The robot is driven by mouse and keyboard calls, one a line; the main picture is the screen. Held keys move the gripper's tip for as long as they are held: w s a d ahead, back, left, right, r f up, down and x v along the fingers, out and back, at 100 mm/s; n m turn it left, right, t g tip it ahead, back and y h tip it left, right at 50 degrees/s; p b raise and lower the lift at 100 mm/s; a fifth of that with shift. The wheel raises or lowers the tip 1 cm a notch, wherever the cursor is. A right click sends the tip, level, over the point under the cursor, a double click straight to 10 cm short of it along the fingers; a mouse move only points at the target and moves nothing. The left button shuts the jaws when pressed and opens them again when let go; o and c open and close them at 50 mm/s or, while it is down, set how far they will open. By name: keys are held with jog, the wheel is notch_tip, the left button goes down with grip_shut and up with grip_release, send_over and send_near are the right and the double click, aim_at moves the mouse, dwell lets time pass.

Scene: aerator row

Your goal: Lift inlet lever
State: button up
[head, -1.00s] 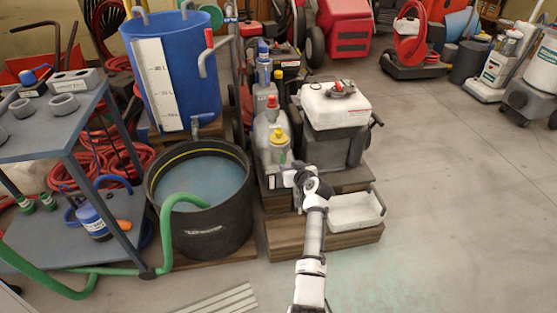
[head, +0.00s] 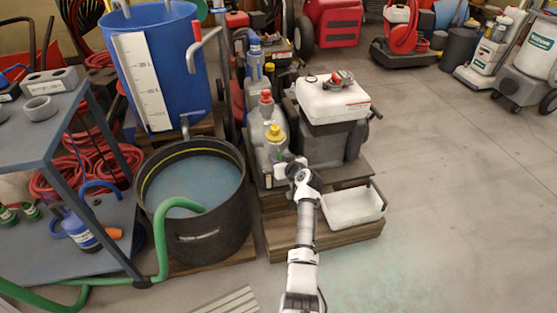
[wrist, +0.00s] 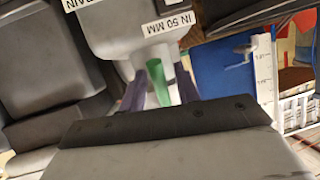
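A lever with a red grip (head: 196,31) on a grey pipe is at the right side of the blue tank (head: 185,75); I cannot tell whether it is the inlet lever. My gripper (head: 290,172) is beside the yellow-capped grey bottle (head: 275,146), in front of the white-topped machine. In the wrist view my gripper's dark fingers (wrist: 160,88) are apart, with a green strip (wrist: 158,82) showing between them. Above them is a pale grey body (wrist: 130,35) with labels reading "IN 50 MM" and, partly cut off, "DRAIN". No contact is clear.
A black tub (head: 195,230) with a green hose (head: 160,245) stands left of my arm. A metal cart (head: 65,140) is at the far left. A white tray (head: 353,207) is right of my arm on a wooden step (head: 340,240).

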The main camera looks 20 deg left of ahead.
jog(key=shift+c, duration=0.2)
grip_shut()
jog(key=shift+r+p, duration=0.15)
jog(key=shift+p, duration=0.15)
